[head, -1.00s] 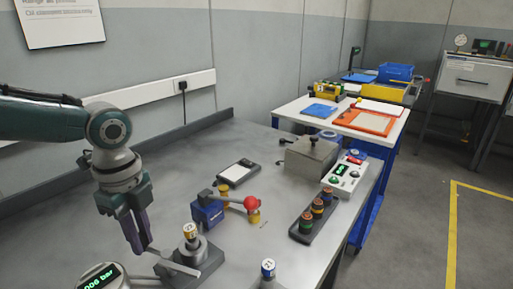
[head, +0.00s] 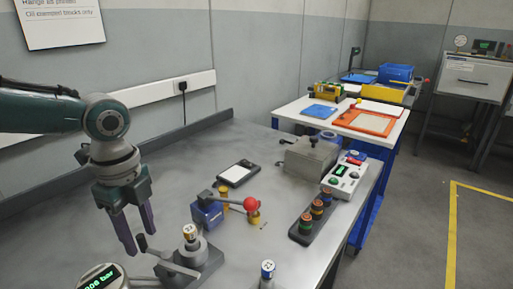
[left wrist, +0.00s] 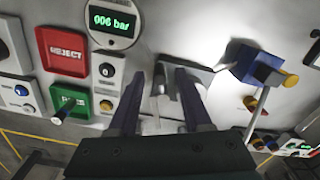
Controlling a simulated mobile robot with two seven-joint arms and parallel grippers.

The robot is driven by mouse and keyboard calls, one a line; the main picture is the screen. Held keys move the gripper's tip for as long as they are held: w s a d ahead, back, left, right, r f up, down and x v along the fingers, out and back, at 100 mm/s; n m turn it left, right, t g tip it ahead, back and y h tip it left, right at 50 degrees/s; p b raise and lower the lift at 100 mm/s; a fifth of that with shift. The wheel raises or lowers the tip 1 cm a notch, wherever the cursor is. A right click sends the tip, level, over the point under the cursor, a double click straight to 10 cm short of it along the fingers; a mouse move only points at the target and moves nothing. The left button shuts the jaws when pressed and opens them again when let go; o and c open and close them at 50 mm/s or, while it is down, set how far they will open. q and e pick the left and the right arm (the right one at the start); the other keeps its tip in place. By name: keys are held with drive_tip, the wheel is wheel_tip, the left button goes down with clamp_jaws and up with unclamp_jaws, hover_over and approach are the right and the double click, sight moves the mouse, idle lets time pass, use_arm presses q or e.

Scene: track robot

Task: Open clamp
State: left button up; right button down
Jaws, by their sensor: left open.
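My left gripper (head: 136,232) is open, fingers pointing down, just above and beside the lever's end. In the left wrist view, the lever (left wrist: 159,80) shows between the two spread fingers (left wrist: 155,98); I cannot tell whether they touch it. The clamp's plate partly shows behind the fingers. My right gripper is not in view.
A round gauge (head: 103,279) stands at the front left. A blue block with a red-ball lever (head: 210,210) stands right of the clamp. Another cylinder (head: 267,270) is at the front. Red and green panels (left wrist: 64,50) lie left in the wrist view.

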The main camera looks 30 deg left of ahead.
use_arm(q)
wheel_tip(320, 180, up, 8)
drive_tip(key=shift+r+p, duration=0.25)
drive_tip(key=shift+p, duration=0.1)
